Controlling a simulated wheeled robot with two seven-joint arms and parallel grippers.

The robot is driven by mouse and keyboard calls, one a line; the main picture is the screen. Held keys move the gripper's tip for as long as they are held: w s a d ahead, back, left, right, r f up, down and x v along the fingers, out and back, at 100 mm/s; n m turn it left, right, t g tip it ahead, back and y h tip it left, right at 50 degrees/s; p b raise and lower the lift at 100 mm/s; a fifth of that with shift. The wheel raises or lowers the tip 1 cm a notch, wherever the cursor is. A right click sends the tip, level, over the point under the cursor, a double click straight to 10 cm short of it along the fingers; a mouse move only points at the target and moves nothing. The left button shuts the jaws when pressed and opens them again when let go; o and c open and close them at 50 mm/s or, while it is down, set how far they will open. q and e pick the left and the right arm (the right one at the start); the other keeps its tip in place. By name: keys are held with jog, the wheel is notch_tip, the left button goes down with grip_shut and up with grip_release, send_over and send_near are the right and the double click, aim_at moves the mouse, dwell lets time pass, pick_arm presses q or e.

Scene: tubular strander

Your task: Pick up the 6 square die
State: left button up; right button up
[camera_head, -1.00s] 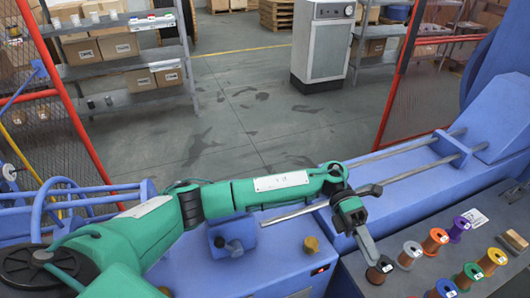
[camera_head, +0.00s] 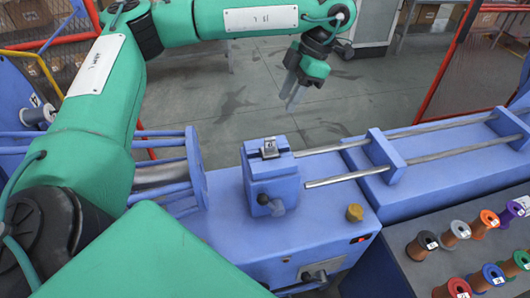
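A small grey metal piece with a pale marked face (camera_head: 269,148) sits on top of the blue block (camera_head: 270,175) of the machine; it may be the die, but its marking is too small to read. My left gripper (camera_head: 292,98) hangs fingers down, above and behind the blue block and a little to its right, apart from it. Its fingers look close together, seen from the side, and nothing shows between them. I cannot tell whether they are open. My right gripper is not in view.
Two metal rods (camera_head: 345,178) run right from near the block through a blue bracket (camera_head: 384,155). Several labelled spools, one black (camera_head: 422,245), stand on the dark table at right. Floor behind the machine is clear.

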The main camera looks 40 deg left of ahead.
pick_arm(q)
jog(key=p, duration=0.1)
send_over(270, 138)
jog(key=f, duration=0.5)
jog(key=w+d+f, duration=0.1)
jog(key=f, duration=0.1)
jog(key=shift+f, duration=0.25)
jog(key=shift+s+a+f+p, duration=0.1)
jog(key=shift+s+f+p, duration=0.05)
jog(key=shift+f+p, duration=0.4)
jog(key=p+x, duration=0.1)
jog(key=x, duration=0.2)
jog(key=shift+f, duration=0.3)
jog(key=shift+f+p, duration=0.3)
jog(key=shift+f, duration=0.1)
jog(key=shift+c, duration=0.3)
jog(key=c, duration=0.7)
grip_shut()
